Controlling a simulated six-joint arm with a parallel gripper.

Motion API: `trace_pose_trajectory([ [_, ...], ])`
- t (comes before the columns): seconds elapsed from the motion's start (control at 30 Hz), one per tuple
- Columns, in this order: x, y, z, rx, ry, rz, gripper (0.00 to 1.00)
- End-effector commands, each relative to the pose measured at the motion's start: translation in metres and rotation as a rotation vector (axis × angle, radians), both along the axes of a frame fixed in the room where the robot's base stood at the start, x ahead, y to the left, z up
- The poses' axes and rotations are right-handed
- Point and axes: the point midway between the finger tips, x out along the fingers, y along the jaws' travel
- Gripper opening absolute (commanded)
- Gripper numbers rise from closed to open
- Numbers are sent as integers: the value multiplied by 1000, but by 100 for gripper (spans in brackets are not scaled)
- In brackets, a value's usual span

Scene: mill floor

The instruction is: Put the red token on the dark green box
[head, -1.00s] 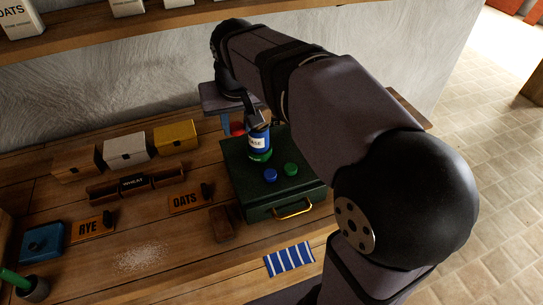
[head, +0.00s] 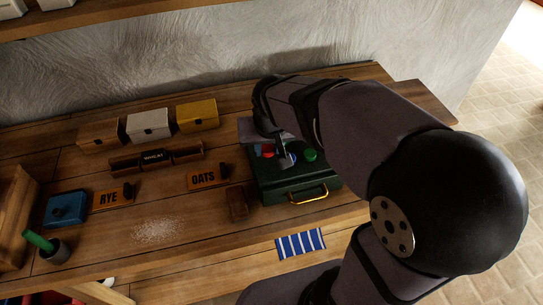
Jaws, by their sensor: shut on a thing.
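The dark green box (head: 285,187) with its brass handle sits on the bench, lid shut. My gripper (head: 279,153) is low over the back left part of its lid. It is shut on the red token (head: 267,150), which shows as a small red patch beside the dark finger. My wrist hides most of it, so I cannot tell whether the token touches the lid. A blue token (head: 291,158) and a green token (head: 310,155) are on the lid, just right of the gripper.
A brown block (head: 237,204) stands just left of the box, and a striped blue cloth (head: 300,243) lies in front. The OATS plaque (head: 208,178) and small chests (head: 197,115) are further left. My arm covers the area behind the box.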

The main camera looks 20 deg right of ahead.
Motion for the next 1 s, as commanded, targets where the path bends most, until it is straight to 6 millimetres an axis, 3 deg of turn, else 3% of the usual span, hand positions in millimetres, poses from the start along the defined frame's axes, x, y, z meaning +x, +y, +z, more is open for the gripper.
trace_pose_trajectory([
  [0.13, 0, 0, -15, 0, 2, 0, 7],
  [0.37, 0, 0, -20, 1, 2, -1, 7],
  [0.7, -1, 0, -54, -1, 3, 1, 7],
  [1.0, 0, 0, -55, 1, -1, 0, 7],
])
